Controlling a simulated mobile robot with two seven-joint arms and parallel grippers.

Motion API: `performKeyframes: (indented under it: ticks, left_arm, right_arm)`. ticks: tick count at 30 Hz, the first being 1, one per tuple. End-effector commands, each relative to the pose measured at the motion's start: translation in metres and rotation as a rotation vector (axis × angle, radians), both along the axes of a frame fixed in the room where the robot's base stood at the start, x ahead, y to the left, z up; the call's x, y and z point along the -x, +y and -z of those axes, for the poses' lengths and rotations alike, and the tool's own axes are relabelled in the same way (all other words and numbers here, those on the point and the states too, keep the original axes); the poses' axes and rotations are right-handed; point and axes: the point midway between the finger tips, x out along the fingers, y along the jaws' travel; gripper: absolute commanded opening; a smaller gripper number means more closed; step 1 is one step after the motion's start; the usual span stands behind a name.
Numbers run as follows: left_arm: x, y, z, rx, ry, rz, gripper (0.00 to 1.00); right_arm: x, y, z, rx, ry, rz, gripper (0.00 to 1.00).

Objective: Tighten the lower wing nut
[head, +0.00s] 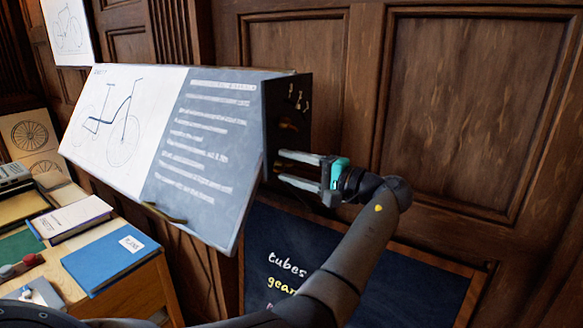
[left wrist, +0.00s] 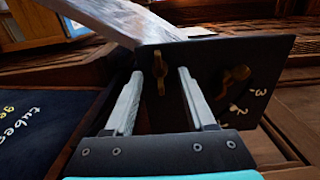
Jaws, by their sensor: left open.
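The tilted drafting board (head: 215,150) has a dark side plate (head: 285,125) on its right edge. In the left wrist view the plate (left wrist: 207,55) carries two brass wing nuts. The lower wing nut (left wrist: 160,70) stands between the fingertips of my left gripper (left wrist: 160,74), one finger on each side, with gaps showing. The upper wing nut (left wrist: 234,80) is to the right, beside painted numbers. In the head view my open left gripper (head: 281,167) points left at the lower part of the plate. Whether the fingertips touch the plate is unclear. My right gripper is not in view.
A blackboard (head: 400,275) with chalk words stands below my left arm against the wood panelling. A wooden table (head: 130,285) at lower left holds a blue folder (head: 108,262), a book (head: 72,217) and smaller items. The brass ledge (head: 163,213) juts from the board's lower edge.

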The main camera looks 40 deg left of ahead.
Motion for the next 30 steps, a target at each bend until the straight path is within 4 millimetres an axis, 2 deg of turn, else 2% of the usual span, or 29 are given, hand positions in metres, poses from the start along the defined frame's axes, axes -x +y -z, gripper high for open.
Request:
performKeyframes:
  ticks: [5, 8, 15, 21, 25, 30]
  left_arm:
    - [-0.003, -0.015, 0.002, 0.002, -0.001, 0.003, 0.55]
    - [-0.005, -0.035, 0.002, 0.002, -0.001, 0.005, 0.55]
    - [-0.011, -0.094, 0.002, 0.001, 0.0, 0.005, 0.55]
    - [-0.015, -0.132, 0.001, 0.0, -0.001, 0.002, 0.55]
    - [-0.016, -0.145, 0.001, 0.001, 0.0, 0.001, 0.55]
    - [-0.017, -0.151, 0.0, 0.0, 0.0, 0.0, 0.55]
  right_arm:
    - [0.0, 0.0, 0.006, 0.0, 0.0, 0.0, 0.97]
    - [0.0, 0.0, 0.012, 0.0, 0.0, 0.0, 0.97]
    - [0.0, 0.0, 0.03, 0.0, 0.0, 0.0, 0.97]
    - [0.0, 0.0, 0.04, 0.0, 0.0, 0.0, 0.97]
    - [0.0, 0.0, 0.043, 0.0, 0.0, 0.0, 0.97]
    - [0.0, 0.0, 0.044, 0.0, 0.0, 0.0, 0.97]
